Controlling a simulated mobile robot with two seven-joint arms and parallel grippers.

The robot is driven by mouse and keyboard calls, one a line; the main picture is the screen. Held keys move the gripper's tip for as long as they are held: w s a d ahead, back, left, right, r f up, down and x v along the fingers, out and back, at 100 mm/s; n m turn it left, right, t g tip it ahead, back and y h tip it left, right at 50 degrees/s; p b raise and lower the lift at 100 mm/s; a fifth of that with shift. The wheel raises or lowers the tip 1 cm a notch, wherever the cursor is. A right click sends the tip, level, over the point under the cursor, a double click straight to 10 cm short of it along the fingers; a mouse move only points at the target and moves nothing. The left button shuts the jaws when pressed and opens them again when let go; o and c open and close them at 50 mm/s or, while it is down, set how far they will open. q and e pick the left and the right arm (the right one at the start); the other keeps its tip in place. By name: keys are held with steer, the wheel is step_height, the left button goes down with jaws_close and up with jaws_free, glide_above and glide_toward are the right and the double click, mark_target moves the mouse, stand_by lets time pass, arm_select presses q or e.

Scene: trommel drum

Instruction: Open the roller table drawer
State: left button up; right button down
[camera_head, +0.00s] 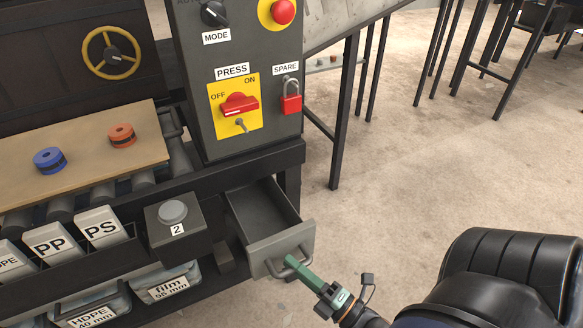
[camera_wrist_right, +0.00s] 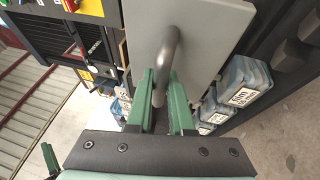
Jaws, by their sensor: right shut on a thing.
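The grey roller table drawer (camera_head: 264,212) stands pulled out below the press control box, and its inside looks empty. Its front panel (camera_wrist_right: 205,40) fills the middle of the right wrist view. The bar handle (camera_wrist_right: 172,50) on that front passes between the green fingers. My right gripper (camera_head: 291,262) is shut on the handle at the drawer's front. In the right wrist view my right gripper (camera_wrist_right: 163,85) has one finger on each side of the bar. My left gripper is not in the head view.
A button box marked 2 (camera_head: 175,228) stands left of the drawer. Bins (camera_head: 166,283) sit on the shelf below. A blue puck (camera_head: 49,160) and an orange puck (camera_head: 122,135) lie on the board.

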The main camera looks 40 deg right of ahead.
steer(key=c, duration=0.8)
jaws_free()
steer(key=p+v, duration=0.1)
steer(key=v, duration=1.1)
steer(key=shift+s+d+f, duration=0.1)
steer(key=shift+s, duration=0.1)
